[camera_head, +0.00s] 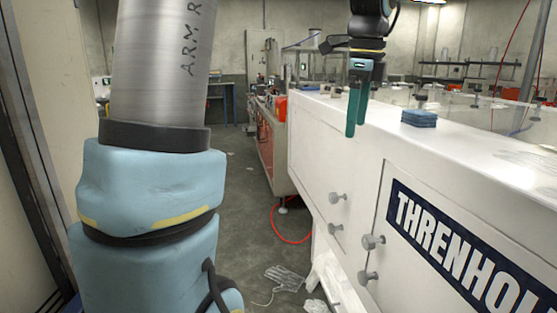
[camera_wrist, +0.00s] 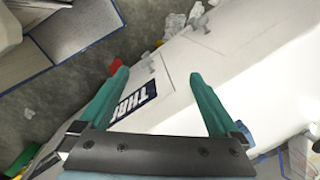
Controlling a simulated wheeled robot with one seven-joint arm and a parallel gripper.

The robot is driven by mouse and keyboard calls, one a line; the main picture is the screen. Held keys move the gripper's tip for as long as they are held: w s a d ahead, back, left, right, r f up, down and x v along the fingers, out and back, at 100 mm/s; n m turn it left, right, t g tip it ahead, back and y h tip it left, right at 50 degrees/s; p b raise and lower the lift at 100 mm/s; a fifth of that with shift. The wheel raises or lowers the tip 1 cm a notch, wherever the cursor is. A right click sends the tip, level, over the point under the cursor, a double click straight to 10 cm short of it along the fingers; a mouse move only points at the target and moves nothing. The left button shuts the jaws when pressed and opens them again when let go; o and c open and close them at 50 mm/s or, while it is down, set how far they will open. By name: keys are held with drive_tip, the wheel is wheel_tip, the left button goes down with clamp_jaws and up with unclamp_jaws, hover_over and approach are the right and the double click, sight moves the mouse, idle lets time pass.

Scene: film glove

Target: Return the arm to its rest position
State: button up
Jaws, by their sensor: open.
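My gripper (camera_head: 357,108) hangs with its teal fingers pointing down, near the edge of the long white cabinet (camera_head: 330,150) in the head view. In the wrist view my gripper (camera_wrist: 160,90) shows two teal fingers spread wide apart with nothing between them. The white cabinet front with its dark label lies beyond the fingers there. My own arm column fills the left of the head view and hides part of the room.
A blue stack of cloths or sponges (camera_head: 419,118) lies on the cabinet top, right of the gripper. Metal knobs (camera_head: 370,242) stick out from the cabinet front. A glove (camera_head: 285,277) and crumpled white pieces lie on the floor. The aisle floor (camera_head: 240,200) is mostly clear.

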drive_tip(key=s+a+f+n, duration=0.1)
drive_tip(key=a+f+n, duration=0.7)
drive_tip(key=a+f, duration=0.1)
drive_tip(key=s+a+f+n, duration=0.2)
drive_tip(key=a+f+n, duration=0.7)
drive_tip(key=shift+s, duration=0.25)
drive_tip(key=shift+o, duration=0.2)
drive_tip(key=s+a+f+n, duration=0.4)
drive_tip(key=a+n, duration=0.1)
drive_tip(key=n, duration=0.1)
drive_tip(key=shift+s, duration=0.2)
drive_tip(key=shift+a, duration=0.1)
